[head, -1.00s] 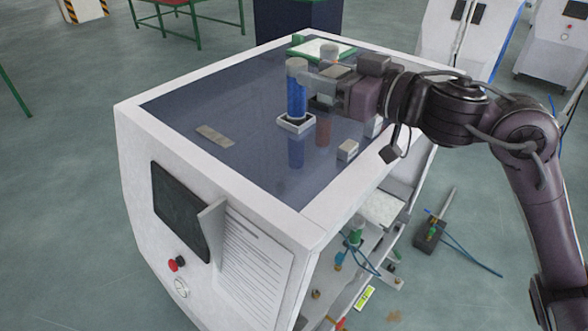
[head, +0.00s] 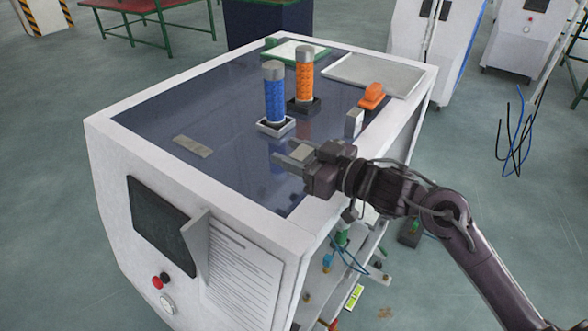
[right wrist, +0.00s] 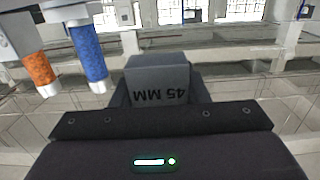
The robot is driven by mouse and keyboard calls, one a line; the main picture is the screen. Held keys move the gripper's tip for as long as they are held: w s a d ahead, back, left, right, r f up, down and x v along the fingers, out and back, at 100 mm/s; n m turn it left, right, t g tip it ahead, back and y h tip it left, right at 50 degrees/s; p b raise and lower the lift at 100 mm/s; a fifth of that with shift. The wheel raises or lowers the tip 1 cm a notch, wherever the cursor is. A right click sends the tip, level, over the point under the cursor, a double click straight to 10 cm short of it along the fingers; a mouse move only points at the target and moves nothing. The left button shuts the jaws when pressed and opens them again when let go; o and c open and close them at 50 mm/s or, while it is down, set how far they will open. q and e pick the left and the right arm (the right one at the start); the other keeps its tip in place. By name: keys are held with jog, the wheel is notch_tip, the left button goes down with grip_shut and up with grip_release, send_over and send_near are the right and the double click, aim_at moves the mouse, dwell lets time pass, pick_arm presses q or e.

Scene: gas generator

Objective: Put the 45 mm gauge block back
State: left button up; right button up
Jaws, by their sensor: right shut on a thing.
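The grey 45 mm gauge block (right wrist: 158,85) shows in the right wrist view, its "45 MM" marking upside down. My right gripper (head: 290,157) is shut on it over the near right part of the dark machine top (head: 225,160). In the head view the block is a small light piece at the fingers, partly hidden by them. I cannot tell whether it touches the surface. A similar grey block (head: 353,123) stands upright farther back near the right edge. A flat grey bar (head: 192,146) lies on the left. My left gripper is not in view.
A blue cylinder (head: 274,95) and an orange cylinder (head: 304,75) stand in square bases behind my gripper. An orange item (head: 372,96), a grey tray (head: 372,75) and a green-edged tray (head: 295,50) lie at the back.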

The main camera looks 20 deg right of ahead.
aim_at(294, 184)
notch_tip(294, 184, down, 4)
jog(key=shift+r, duration=0.1)
jog(key=shift+f, duration=0.2)
jog(key=shift+f, duration=0.1)
jog(key=o, duration=1.1)
